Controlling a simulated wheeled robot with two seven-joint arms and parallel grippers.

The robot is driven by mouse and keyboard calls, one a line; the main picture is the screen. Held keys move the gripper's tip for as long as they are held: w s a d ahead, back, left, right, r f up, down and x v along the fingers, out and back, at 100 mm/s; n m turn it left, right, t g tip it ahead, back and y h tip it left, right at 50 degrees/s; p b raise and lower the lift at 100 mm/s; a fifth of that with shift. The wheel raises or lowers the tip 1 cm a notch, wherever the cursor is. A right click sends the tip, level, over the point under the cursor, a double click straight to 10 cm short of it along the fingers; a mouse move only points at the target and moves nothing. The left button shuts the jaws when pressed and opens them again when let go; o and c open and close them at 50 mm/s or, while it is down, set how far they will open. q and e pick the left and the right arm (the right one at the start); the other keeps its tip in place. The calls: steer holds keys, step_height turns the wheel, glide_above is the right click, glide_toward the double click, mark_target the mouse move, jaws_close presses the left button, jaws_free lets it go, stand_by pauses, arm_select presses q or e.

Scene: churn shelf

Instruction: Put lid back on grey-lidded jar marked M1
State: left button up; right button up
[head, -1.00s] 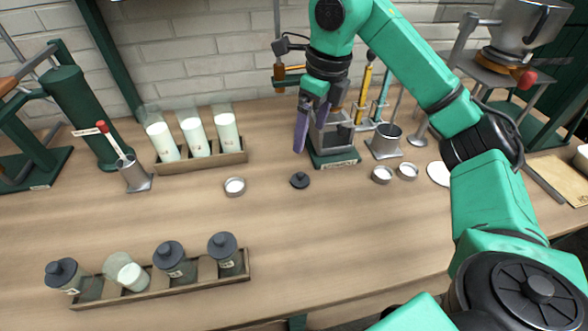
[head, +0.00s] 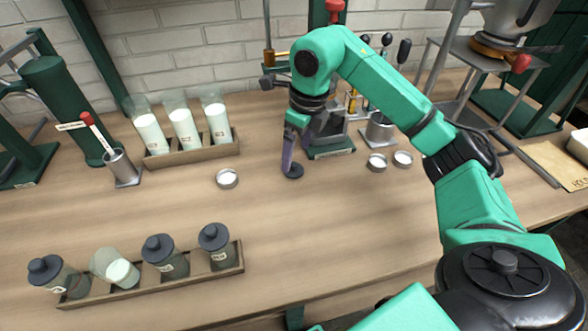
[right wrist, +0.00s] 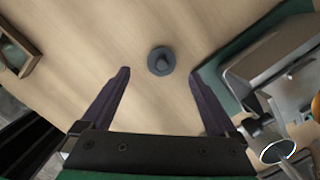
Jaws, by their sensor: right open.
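A dark grey lid with a knob (head: 294,171) lies on the bench. My right gripper (head: 298,158) is open and empty, low over the bench at the lid, one purple finger overlapping it in the head view. In the right wrist view the lid (right wrist: 161,61) lies just ahead of the gripper (right wrist: 158,73), centred between the spread fingertips. A lidless glass jar with white contents (head: 115,269) leans in the front wooden rack (head: 190,284), among jars with grey lids (head: 164,256). The jar markings are too small to read. My left gripper is out of view.
A rear rack (head: 190,152) holds several white-filled glasses. A small round metal dish (head: 227,179) sits left of the lid, and two more (head: 377,163) sit right. A green-based device (head: 330,152) stands close behind the gripper. The bench between lid and front rack is clear.

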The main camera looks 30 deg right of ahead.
mark_target(295, 164)
steer(key=f, duration=0.5)
steer(key=shift+w, duration=0.4)
steer(key=c, duration=1.4)
